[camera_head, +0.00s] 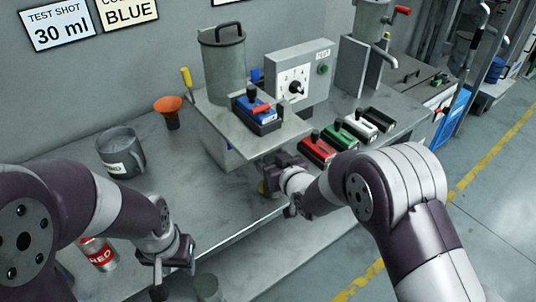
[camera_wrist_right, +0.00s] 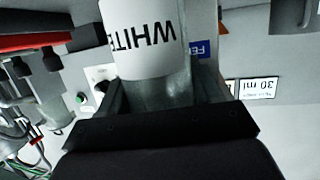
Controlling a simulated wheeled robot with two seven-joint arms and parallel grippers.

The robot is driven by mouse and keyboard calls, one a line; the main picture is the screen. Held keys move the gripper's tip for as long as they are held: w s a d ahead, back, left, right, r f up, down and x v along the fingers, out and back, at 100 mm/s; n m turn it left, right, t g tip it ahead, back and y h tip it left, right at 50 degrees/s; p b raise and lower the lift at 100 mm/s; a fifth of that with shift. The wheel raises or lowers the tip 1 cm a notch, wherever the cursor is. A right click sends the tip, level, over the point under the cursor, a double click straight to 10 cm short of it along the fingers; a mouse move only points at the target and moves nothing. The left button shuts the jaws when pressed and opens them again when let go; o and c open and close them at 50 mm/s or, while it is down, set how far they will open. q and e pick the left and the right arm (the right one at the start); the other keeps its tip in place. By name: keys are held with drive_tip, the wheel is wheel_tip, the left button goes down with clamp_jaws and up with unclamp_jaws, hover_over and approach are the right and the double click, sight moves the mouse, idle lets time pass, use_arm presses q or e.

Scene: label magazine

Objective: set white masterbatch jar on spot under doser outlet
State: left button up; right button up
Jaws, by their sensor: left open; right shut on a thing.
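The white masterbatch jar (camera_wrist_right: 140,40), with a "WHITE" label, is between the fingers of my right gripper in the right wrist view. It appears upside down there. My right gripper (camera_head: 272,180) is shut on it, just in front of the doser's overhanging plate; in the head view the gripper hides most or all of the jar. The doser (camera_head: 215,137) carries a grey lidded hopper (camera_head: 222,70) and a blue cartridge (camera_head: 257,110). Its outlet and the spot below cannot be made out. My left gripper (camera_head: 172,268) is open and empty at the table's front edge.
Red, green and white cartridges (camera_head: 338,134) stand in a row right of the doser. A grey mug (camera_head: 120,152) and an orange funnel (camera_head: 168,104) stand left. A red-labelled jar (camera_head: 100,256) and a grey cup (camera_head: 207,287) are near my left arm. The table middle is clear.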

drive_tip(key=shift+w+a, duration=0.3)
drive_tip(key=shift+w, duration=0.3)
drive_tip(key=shift+w+a, duration=0.25)
drive_tip(key=shift+w, duration=0.3)
drive_tip(key=shift+s+d+f, duration=0.1)
drive_tip(key=shift+f, duration=0.2)
drive_tip(key=o, duration=1.2)
drive_tip(key=shift+s+d+r, duration=0.1)
drive_tip(key=shift+s+r, duration=0.1)
drive_tip(key=shift+r, duration=0.1)
drive_tip(key=v, duration=1.2)
drive_tip(key=s+d+f+m+g+h, duration=0.3)
drive_tip(key=s+d+f+g+h, duration=0.3)
drive_tip(key=d, duration=0.4)
drive_tip(key=s+d+g, duration=0.1)
drive_tip(key=s+g, duration=0.1)
drive_tip(key=s, duration=0.2)
drive_tip(key=s+d+m+g, duration=0.1)
drive_tip(key=s+g, duration=0.1)
drive_tip(key=s, duration=0.2)
drive_tip(key=s+d+g, duration=0.1)
drive_tip(key=s+g, duration=0.1)
drive_tip(key=s, duration=0.2)
drive_tip(key=shift+f+m+p, duration=0.3)
drive_tip(key=shift+f+m, duration=0.05)
drive_tip(key=shift+m, duration=0.05)
